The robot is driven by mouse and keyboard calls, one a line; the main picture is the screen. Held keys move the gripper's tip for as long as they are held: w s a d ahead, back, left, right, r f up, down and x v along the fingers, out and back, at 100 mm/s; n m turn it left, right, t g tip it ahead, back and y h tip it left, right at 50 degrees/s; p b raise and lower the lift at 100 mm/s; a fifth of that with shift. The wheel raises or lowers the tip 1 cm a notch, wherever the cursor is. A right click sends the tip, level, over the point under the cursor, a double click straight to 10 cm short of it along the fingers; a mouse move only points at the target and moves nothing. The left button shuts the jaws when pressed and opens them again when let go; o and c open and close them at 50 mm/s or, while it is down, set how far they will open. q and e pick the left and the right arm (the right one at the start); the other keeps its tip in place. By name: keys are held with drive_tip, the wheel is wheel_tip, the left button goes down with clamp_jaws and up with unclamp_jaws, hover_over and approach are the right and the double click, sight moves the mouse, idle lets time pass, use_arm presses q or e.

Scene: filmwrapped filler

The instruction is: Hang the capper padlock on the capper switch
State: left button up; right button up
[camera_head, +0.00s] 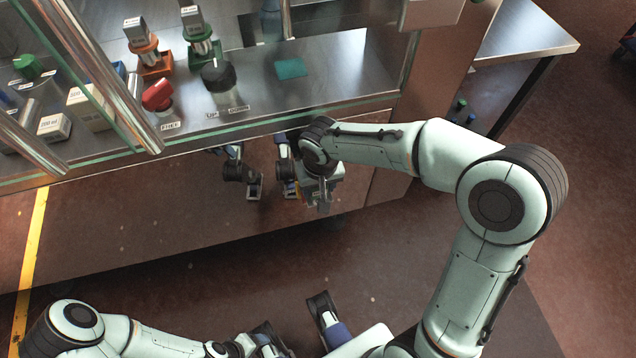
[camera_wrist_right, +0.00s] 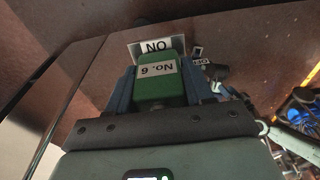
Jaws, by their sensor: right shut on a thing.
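My right gripper (camera_head: 318,192) is at the front of the steel cabinet, below the glass edge. In the right wrist view its blue fingers (camera_wrist_right: 160,92) are shut on a green padlock body (camera_wrist_right: 162,88) with an upside-down "No. 6" label. Its shackle is hidden. Just beyond it are an upside-down "ON" plate (camera_wrist_right: 156,46) and a small "OFF" label (camera_wrist_right: 200,62). Most of any switch there is hidden, so contact cannot be told. My left gripper (camera_head: 297,328) is low in the head view, fingers apart and seemingly empty.
Inside the glass-fronted cabinet stand a red knob (camera_head: 157,95), a black knob (camera_head: 218,76) and labelled grey pieces on orange (camera_head: 150,64) and green (camera_head: 204,50) holders. A steel table (camera_head: 525,35) stands at the right.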

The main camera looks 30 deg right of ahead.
drive_tip(key=shift+f, duration=0.3)
idle(0.8)
drive_tip(key=o, duration=1.2)
drive_tip(key=shift+r, duration=0.3)
drive_tip(key=r, duration=0.4)
drive_tip(key=s+r+p, duration=0.1)
drive_tip(key=r, duration=0.3)
drive_tip(key=r+p, duration=0.1)
drive_tip(key=r, duration=0.3)
drive_tip(key=shift+s+a+r, duration=0.2)
drive_tip(key=shift+s+r, duration=0.1)
drive_tip(key=shift+r, duration=0.05)
